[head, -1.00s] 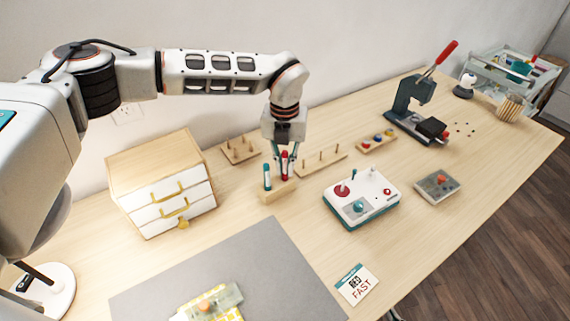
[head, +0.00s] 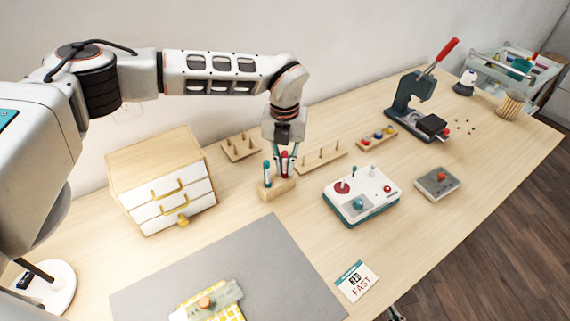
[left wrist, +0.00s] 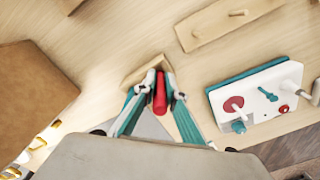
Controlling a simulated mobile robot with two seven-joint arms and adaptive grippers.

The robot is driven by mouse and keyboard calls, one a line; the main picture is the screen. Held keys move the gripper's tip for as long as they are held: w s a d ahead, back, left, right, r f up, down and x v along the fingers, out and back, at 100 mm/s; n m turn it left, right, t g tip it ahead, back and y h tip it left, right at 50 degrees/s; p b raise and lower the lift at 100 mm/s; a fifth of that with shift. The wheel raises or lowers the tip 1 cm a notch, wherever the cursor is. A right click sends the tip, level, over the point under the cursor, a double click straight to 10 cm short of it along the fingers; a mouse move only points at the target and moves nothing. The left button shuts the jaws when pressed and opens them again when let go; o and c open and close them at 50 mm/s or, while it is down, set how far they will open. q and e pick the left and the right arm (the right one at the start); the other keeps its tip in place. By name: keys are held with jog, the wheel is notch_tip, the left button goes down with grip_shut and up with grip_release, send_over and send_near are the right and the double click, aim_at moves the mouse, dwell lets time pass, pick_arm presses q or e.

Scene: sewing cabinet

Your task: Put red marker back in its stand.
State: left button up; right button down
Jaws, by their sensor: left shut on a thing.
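My left gripper (head: 284,157) points down over the wooden marker stand (head: 278,189) and is shut on the red marker (head: 285,161). The marker is upright, with its lower end at the right part of the stand; I cannot tell whether it is in the hole. A teal marker (head: 267,171) stands upright in the left part of the stand. In the left wrist view the red marker (left wrist: 160,93) lies between the teal-edged fingers (left wrist: 159,100), with the stand (left wrist: 146,68) just beyond it. My right gripper is not in view.
A drawer cabinet (head: 155,170) stands left of the stand. Peg boards (head: 321,158) lie behind and to the right. A white control box (head: 362,194) is to the right, and a grey mat (head: 255,270) lies in front.

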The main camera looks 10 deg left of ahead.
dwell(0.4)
pick_arm(q)
jog(key=o, duration=0.8)
jog(key=shift+f, duration=0.1)
jog(key=shift+o, duration=0.2)
notch_tip(320, 180, up, 12)
jog(key=shift+r, duration=0.1)
